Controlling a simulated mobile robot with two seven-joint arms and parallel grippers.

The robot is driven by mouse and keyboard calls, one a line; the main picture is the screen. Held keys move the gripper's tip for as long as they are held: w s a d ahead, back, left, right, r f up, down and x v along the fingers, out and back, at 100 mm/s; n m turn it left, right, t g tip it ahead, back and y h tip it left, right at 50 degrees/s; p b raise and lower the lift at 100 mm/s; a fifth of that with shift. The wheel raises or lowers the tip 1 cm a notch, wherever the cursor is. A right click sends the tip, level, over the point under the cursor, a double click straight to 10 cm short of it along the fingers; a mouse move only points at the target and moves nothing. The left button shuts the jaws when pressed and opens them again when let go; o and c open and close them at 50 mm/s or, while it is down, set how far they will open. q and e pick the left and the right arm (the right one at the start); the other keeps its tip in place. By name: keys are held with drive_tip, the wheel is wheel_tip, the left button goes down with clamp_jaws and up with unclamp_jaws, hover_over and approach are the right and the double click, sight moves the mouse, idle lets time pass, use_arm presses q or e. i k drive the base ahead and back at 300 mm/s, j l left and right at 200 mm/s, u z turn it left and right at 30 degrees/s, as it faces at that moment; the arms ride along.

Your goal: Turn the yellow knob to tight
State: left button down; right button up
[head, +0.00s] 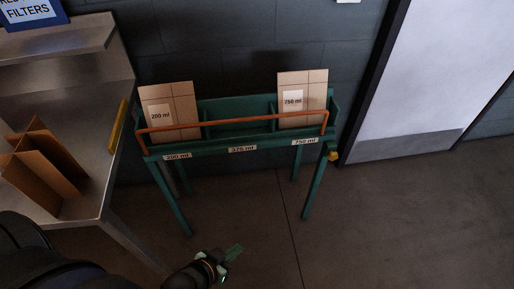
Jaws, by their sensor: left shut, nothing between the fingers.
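The yellow knob (333,156) is small and sits at the right end of the green rack (230,147), just below its top edge. Its setting is too small to read. An orange bar (235,124) runs across the front of the rack. My left gripper (236,250) is low at the bottom middle, over the floor, shut and empty. It is well to the left of the knob and nearer to me, touching nothing. My right gripper is not in view.
Brown divider boxes stand in the rack's 200 ml (170,110) and 750 ml (302,98) places; the 375 ml place between looks empty. A metal bench (92,150) with a cardboard divider (42,160) is at left. Floor right of the rack is clear.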

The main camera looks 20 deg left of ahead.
sight(332, 156)
drive_tip(key=i+l, duration=0.15)
drive_tip(key=l, duration=0.2)
drive_tip(key=i+l, duration=0.1)
drive_tip(key=l, duration=0.25)
drive_tip(key=i+l, duration=0.15)
drive_tip(key=l, duration=0.2)
drive_tip(key=i+l, duration=0.1)
drive_tip(key=l, duration=0.25)
drive_tip(key=i+l, duration=0.15)
drive_tip(key=l, duration=0.2)
